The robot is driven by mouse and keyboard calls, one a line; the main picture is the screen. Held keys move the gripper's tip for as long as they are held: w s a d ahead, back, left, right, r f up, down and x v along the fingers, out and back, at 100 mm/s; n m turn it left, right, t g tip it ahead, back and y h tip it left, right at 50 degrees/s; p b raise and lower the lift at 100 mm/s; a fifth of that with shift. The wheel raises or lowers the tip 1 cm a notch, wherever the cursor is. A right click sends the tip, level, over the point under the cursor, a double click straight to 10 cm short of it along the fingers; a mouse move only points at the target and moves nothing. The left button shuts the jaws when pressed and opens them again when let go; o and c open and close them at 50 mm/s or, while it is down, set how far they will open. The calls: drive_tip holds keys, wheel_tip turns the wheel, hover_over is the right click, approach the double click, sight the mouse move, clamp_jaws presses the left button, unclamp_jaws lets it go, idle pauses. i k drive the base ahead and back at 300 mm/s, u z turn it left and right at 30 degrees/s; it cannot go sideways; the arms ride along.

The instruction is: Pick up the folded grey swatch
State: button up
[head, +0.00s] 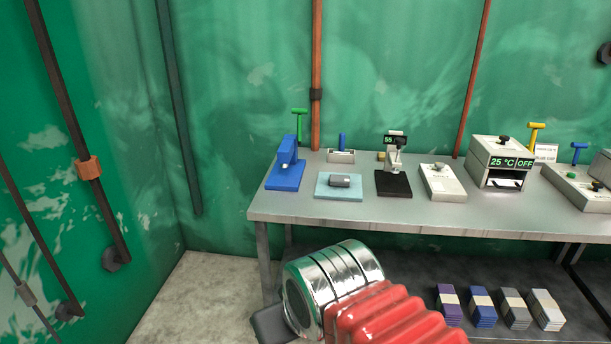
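A small grey folded or rolled piece (339,181), which looks like the grey swatch, lies on a light blue mat (325,193) on the metal table (420,217). A stack of grey folded pieces with a pale band (514,308) also stands on the low dark shelf. My arm, with red bellows and chrome rings, reaches in from the bottom. The dark end of my gripper (272,325) shows low in front of the table, well apart from the swatch. Its fingers are not clear, and whether it holds anything is hidden.
A blue device (287,165) stands left of the mat, and a small stand on a black base (393,184) stands to its right. Farther right are a white box (442,182) and a display unit (500,160). The table's front edge lies between my gripper and the mat.

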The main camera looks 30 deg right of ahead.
sight(335, 181)
drive_tip(key=u, duration=0.1)
drive_tip(key=i, duration=1.65)
drive_tip(key=z, duration=0.3)
